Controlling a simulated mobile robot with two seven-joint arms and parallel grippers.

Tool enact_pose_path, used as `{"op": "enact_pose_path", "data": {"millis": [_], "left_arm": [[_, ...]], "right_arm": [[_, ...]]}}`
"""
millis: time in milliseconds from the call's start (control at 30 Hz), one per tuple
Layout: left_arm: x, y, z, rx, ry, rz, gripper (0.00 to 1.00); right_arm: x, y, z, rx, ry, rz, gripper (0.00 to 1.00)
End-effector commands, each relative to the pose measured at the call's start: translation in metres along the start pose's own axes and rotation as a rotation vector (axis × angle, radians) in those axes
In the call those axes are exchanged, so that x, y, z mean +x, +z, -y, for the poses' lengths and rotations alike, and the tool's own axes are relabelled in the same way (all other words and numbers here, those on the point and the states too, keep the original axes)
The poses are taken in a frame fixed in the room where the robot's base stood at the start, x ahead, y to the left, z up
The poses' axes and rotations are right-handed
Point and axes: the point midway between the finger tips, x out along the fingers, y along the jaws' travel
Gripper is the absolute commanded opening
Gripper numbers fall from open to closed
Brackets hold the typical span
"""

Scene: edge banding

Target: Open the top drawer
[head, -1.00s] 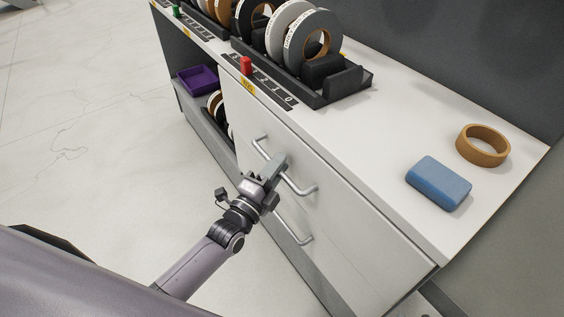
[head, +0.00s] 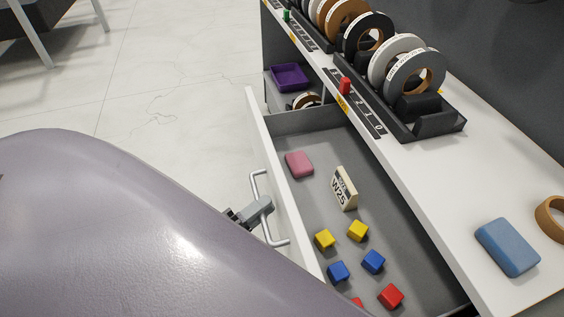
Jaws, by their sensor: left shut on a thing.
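The top drawer (head: 284,187) stands pulled out from the white cabinet, its grey inside in view. Its metal bar handle (head: 257,187) is on the front panel. My left gripper (head: 262,206) is shut on this handle; its arm is mostly hidden behind my own purple-grey body. Inside the drawer lie a pink block (head: 299,164), a cream block marked W25 (head: 344,188), and several small yellow, blue and red cubes (head: 358,230). My right gripper is not in view.
On the white countertop (head: 425,180) stand a black rack (head: 436,122) of tape rolls, a blue block (head: 507,247) and a brown tape ring (head: 553,217).

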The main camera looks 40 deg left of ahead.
Motion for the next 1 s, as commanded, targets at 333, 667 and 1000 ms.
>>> {"op": "enact_pose_path", "data": {"millis": [333,667,1000], "left_arm": [[-0.019,0.008,0.003,-0.001,0.001,0.000,0.00],[-0.020,0.008,0.003,-0.001,0.001,0.001,0.00],[-0.021,0.008,0.003,-0.001,0.001,0.001,0.25]], "right_arm": [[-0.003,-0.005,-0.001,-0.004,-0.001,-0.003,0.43],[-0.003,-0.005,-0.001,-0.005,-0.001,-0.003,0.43],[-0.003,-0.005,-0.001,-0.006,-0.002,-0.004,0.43]]}}
